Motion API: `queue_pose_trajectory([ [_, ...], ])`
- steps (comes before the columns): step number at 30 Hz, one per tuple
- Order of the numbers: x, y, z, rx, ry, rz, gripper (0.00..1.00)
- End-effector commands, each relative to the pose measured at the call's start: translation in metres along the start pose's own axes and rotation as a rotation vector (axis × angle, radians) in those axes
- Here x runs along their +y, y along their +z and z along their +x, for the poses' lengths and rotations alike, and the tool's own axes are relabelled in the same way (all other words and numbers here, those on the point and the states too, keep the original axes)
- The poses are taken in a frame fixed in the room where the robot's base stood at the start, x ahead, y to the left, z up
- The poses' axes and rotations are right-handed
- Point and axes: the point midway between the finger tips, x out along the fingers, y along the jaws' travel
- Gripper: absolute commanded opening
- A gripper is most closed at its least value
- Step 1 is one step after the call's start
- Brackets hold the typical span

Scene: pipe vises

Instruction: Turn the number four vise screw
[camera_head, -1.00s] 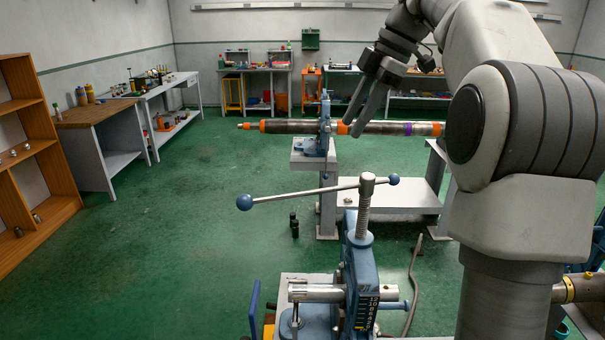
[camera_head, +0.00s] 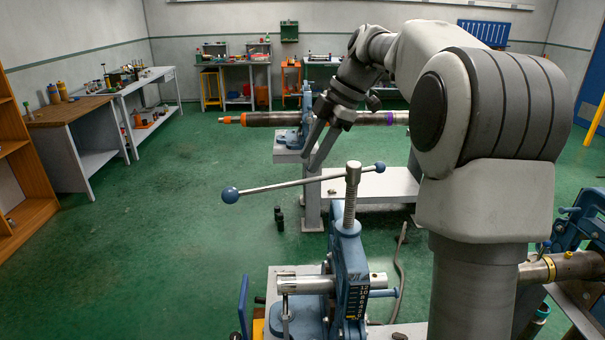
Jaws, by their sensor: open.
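The near blue vise (camera_head: 347,262) stands upright with a vertical threaded screw (camera_head: 351,203). A tilted steel bar handle (camera_head: 290,185) with blue ball ends passes through the screw's top. The vise has a number plate (camera_head: 356,301) on its front, but I cannot tell which vise is number four. My gripper (camera_head: 311,156) is open and empty, fingers pointing down. In the picture it is just above the handle, left of the screw top; its distance in depth is unclear. A second blue vise (camera_head: 306,112) behind it holds a long pipe with orange bands (camera_head: 270,119).
Another blue vise with a pipe (camera_head: 580,265) is at the right edge. A pale bench (camera_head: 365,186) stands behind the near vise. Side tables (camera_head: 70,118) and a wooden shelf (camera_head: 20,205) line the left. Green floor (camera_head: 160,230) is clear between them.

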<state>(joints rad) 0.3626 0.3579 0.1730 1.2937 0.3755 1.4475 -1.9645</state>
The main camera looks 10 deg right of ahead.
Motion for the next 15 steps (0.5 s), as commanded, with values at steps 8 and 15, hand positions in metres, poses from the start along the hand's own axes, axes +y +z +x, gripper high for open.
queue_pose_trajectory([
  [8,0.000,0.000,0.042,0.001,-0.001,0.000,0.47],
  [15,0.000,0.000,0.051,0.000,0.001,0.001,0.47],
])
